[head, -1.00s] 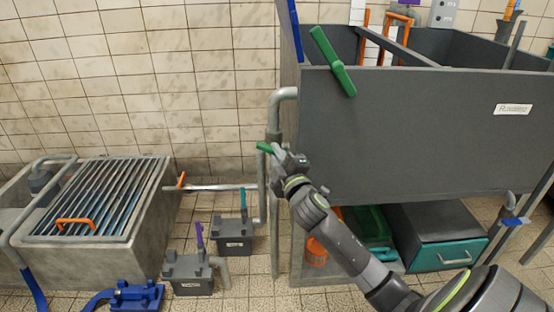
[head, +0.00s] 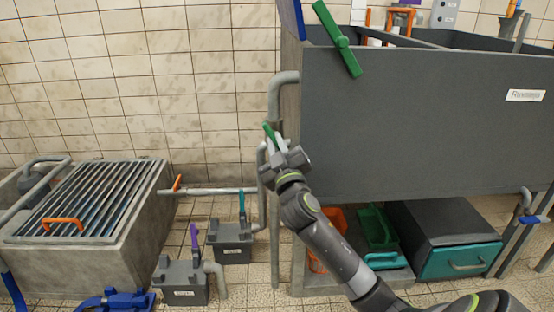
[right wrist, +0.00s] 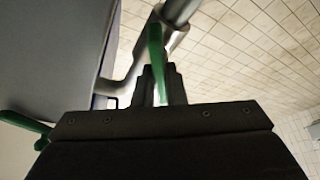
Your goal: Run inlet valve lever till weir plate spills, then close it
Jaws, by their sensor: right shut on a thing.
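A small green lever (head: 268,131) sits on the grey pipe at the left side of the dark grey tank (head: 420,125); I take it as the inlet valve lever. My right gripper (head: 276,150) is shut on it. The lever points up and slightly left in the head view. In the right wrist view the green lever (right wrist: 157,62) stands between the fingers, with the metal pipe (right wrist: 178,12) behind. A larger green handle (head: 338,40) is on the tank's front rim. I cannot make out a weir plate or water; the tank's inside is mostly hidden. My left gripper is not in view.
A concrete basin with a metal grate (head: 85,200) stands at left. Two grey pump boxes (head: 180,280) with purple and teal levers stand on the floor. Under the tank are an orange basket (head: 317,262), a green bin and a teal drawer (head: 460,261).

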